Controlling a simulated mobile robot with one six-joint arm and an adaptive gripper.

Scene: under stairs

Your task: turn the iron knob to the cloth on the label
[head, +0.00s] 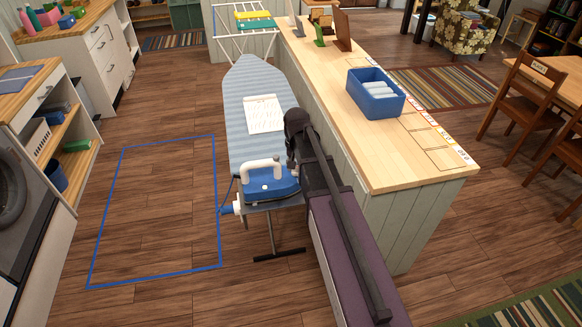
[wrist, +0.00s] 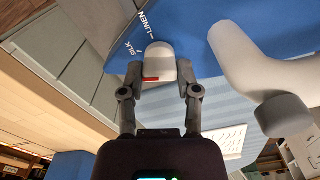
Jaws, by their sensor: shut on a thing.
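The blue iron (head: 270,186) with a white handle stands on the near end of the striped ironing board (head: 245,100). In the wrist view the iron's blue body (wrist: 260,28) carries the words SILK and LINEN beside a white knob (wrist: 160,60) with a red mark. My gripper (wrist: 160,78) is shut on this knob, one finger on each side. The white iron handle (wrist: 245,65) is right of it. In the head view my arm hides the knob. A white paper (head: 264,114) lies on the board; its writing is too small to read.
A wooden counter (head: 412,160) runs close along the right of the board, with a blue bin (head: 377,107) of white rolls on it. A blue outline (head: 155,212) marks bare floor on the left. A drying rack (head: 240,30) stands behind.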

